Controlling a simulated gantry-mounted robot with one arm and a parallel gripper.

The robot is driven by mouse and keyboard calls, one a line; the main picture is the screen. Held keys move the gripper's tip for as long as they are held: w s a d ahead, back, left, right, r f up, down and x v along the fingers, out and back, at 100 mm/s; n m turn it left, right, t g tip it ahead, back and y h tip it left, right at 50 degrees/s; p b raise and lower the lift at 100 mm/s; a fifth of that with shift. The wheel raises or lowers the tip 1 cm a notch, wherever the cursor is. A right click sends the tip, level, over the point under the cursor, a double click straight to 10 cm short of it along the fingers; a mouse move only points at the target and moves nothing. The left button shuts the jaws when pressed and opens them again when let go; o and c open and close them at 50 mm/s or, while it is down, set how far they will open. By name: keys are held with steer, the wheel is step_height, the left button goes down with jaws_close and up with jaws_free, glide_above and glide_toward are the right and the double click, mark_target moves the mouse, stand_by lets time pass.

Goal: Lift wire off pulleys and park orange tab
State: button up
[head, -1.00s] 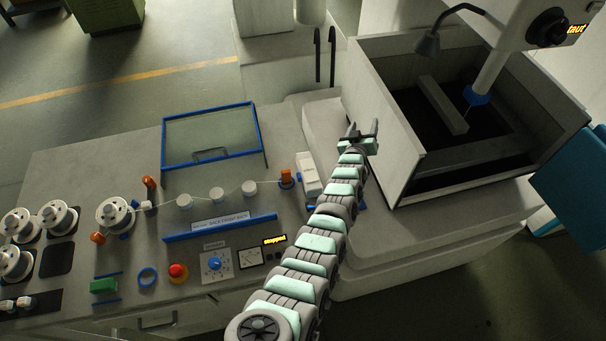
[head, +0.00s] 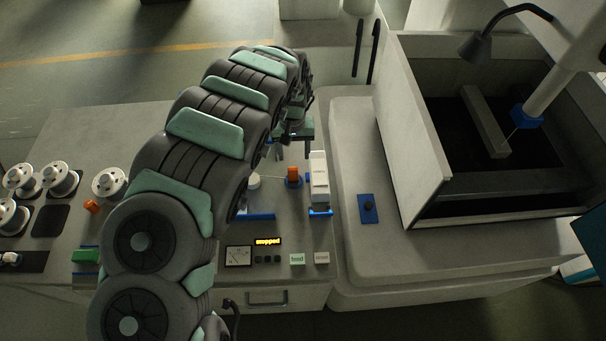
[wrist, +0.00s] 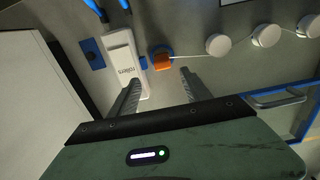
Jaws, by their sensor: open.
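An orange tab (head: 293,178) sits on a blue base beside the white roller box (head: 319,180) on the bench. In the wrist view, the orange tab (wrist: 161,61) is at the end of a thin wire (wrist: 188,56). The wire runs right past white pulleys, (wrist: 218,45) being the nearest. In the head view one pulley (head: 253,182) shows; my arm hides the others. My gripper (head: 293,151) is open above the bench near the tab. In the wrist view my gripper (wrist: 161,84) has its two fingers apart, with the tab beyond the gap between them. Nothing is between the fingers.
A blue-framed clear lid (wrist: 285,99) is at the right in the wrist view. The tall-walled tank (head: 408,130) stands right of the bench, with a blue plate (head: 367,209) before it. Spools (head: 108,182) and another orange piece (head: 91,207) are at the left.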

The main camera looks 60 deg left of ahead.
mark_target(293, 169)
steer(key=shift+s+f, duration=0.25)
steer(key=shift+s, duration=0.05)
step_height(293, 169, down, 3)
steer(key=shift+d+f, duration=0.1)
steer(key=shift+f, duration=0.05)
steer(key=shift+f+p, duration=0.5)
steer(key=shift+f, duration=2.95)
steer(key=shift+c, duration=0.6)
jaws_close()
